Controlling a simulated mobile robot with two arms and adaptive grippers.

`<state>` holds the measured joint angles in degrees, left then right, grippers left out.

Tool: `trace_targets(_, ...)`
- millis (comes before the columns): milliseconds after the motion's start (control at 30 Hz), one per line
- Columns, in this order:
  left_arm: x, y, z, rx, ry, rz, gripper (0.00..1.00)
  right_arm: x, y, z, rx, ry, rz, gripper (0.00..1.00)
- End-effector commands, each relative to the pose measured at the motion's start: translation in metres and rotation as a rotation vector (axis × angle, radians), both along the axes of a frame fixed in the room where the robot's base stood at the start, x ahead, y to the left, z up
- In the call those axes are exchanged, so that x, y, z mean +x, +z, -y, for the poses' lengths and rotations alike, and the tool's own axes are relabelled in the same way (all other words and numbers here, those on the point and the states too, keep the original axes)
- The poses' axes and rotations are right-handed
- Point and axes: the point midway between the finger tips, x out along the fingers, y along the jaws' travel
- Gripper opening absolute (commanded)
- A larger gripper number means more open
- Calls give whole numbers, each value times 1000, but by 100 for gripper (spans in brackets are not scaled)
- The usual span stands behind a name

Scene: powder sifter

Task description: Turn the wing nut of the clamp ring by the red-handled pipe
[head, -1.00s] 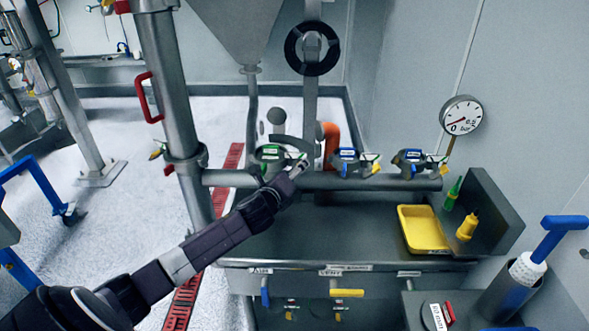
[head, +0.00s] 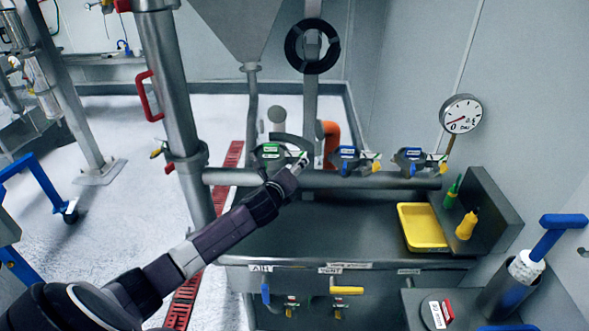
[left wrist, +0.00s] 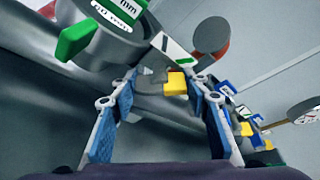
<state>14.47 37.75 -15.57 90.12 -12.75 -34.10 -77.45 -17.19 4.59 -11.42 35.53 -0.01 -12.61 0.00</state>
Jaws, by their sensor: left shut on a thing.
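The steel pipe with the red handle (head: 150,96) stands upright on the left in the head view. A grey clamp ring with a green label (head: 270,152) sits on the horizontal pipe (head: 320,180), right of that upright pipe. In the left wrist view its green tab (left wrist: 74,40) and label show at upper left. My left gripper (head: 301,163) is at the right side of this clamp ring. The fingers hide the nut in the head view. My right gripper is not in view.
Two blue-labelled clamps (head: 345,158) (head: 412,160) with yellow nuts sit farther right on the pipe. A yellow tray (head: 422,241), green and yellow bottles (head: 467,225) and a gauge (head: 461,114) are on the right. The steel worktop (head: 330,232) is bare in the middle.

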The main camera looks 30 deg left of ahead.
Motion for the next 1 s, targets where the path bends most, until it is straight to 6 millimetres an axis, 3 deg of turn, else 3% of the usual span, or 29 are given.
trace_targets(467,-1,-4,-1,-107,0,66,18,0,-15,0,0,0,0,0)
trace_targets(1000,-1,-9,-1,-527,2,322,18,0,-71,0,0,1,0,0)
